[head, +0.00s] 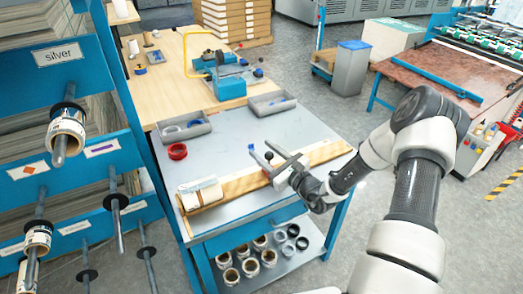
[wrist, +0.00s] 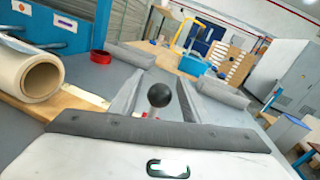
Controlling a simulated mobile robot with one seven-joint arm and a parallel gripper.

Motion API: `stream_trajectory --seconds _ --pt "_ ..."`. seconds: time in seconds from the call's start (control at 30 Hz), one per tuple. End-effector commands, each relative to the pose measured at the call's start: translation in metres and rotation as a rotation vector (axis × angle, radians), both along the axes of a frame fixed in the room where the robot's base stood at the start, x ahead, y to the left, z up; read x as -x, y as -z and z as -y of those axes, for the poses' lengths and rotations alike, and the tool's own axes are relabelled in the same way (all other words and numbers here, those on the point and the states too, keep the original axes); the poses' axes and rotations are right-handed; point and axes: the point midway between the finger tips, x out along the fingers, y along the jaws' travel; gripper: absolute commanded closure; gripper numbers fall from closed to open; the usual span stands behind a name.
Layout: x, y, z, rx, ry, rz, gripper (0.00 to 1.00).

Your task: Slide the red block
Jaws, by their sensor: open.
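A black ball knob (wrist: 158,95) stands between the two grey fingers of my gripper (wrist: 160,84) in the wrist view, with gaps on both sides. A small bit of red shows just below the knob; most of whatever carries it is hidden by my gripper, so I cannot make out the red block clearly. In the head view the knob (head: 268,156) also sits between the fingers of my gripper (head: 262,150), above a long wooden board (head: 234,183) along the bench's front edge. My gripper is open and holds nothing.
A white roll (head: 202,194) lies at the board's left end. A red ring (head: 177,151) lies on the grey bench top (head: 225,140) behind the board. Grey trays (head: 271,103) stand at the back. A rack with rolls on rods (head: 66,130) stands at left.

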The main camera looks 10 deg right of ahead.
Motion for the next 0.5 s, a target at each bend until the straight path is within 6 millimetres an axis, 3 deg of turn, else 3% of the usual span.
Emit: stream_trajectory --seconds 0.17,0.43,0.5 --pt "-0.0109 0.0003 -0.0066 -0.002 0.0 -0.001 0.57" --pt "-0.0123 0.0002 -0.0072 -0.002 0.0 -0.001 0.57" --pt "-0.0123 0.0002 -0.0072 -0.001 0.0 0.0 0.66"
